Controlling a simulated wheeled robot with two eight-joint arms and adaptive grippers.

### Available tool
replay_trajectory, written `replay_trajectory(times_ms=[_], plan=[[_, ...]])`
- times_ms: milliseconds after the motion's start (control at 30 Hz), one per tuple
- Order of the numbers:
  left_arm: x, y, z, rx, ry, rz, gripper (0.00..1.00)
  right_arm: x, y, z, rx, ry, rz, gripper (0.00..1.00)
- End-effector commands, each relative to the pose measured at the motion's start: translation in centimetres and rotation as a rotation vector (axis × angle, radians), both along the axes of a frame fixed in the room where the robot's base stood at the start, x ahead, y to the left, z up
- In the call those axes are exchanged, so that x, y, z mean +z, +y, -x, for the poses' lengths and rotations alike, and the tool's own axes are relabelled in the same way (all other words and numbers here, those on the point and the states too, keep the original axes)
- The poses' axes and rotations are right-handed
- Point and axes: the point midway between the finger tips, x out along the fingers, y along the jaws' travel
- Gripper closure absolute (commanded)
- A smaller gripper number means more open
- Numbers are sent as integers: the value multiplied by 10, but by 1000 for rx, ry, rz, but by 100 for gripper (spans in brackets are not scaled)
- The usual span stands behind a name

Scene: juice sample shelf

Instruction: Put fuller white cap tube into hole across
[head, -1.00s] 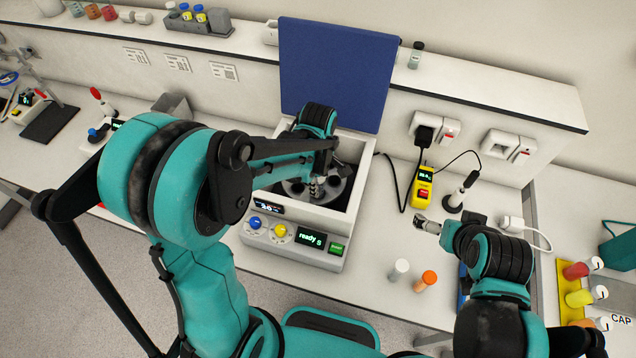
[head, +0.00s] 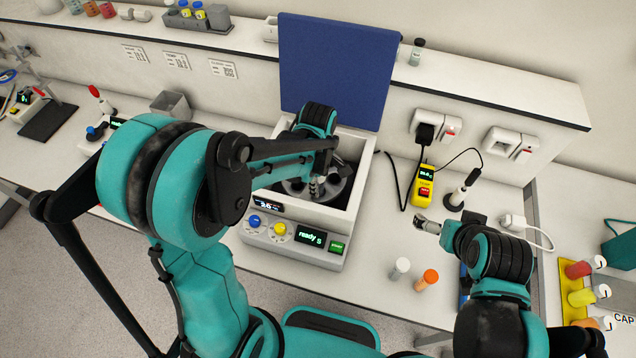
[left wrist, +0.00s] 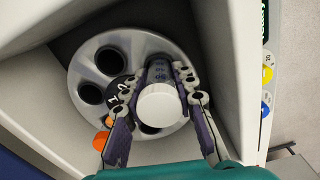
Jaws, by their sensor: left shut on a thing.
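The white-capped tube (left wrist: 159,103) is between the fingers of my left gripper (left wrist: 165,72) in the left wrist view. The gripper is shut on it, over the grey rotor (left wrist: 138,46) inside the open centrifuge (head: 293,250). The rotor has several dark round holes, one (left wrist: 90,93) empty at the left. An orange cap (left wrist: 101,140) shows at the rotor's lower left, partly behind a finger. The tube's lower end is hidden, so I cannot tell how deep it sits. In the head view my left gripper (head: 318,190) reaches into the chamber. My right gripper (head: 426,224) is above the bench, too small to read.
Another white-capped tube (head: 401,268) and an orange-capped tube (head: 428,280) stand on the bench right of the centrifuge. The raised blue lid (head: 335,72) stands behind the chamber. A yellow device (head: 423,187) with a cable is at the right. The chamber walls closely surround the rotor.

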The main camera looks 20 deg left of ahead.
Motion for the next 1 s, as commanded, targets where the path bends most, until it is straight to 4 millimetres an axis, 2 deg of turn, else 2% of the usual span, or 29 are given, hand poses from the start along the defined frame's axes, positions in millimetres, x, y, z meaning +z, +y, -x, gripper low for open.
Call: replay_trajectory(times_ms=[433,1000], plan=[[-6,0,0,0,0,0,100,-5,0,0,0,0,0,0],[18,0,0,0,0,0,100,12,0,0,0,0,0,0]])
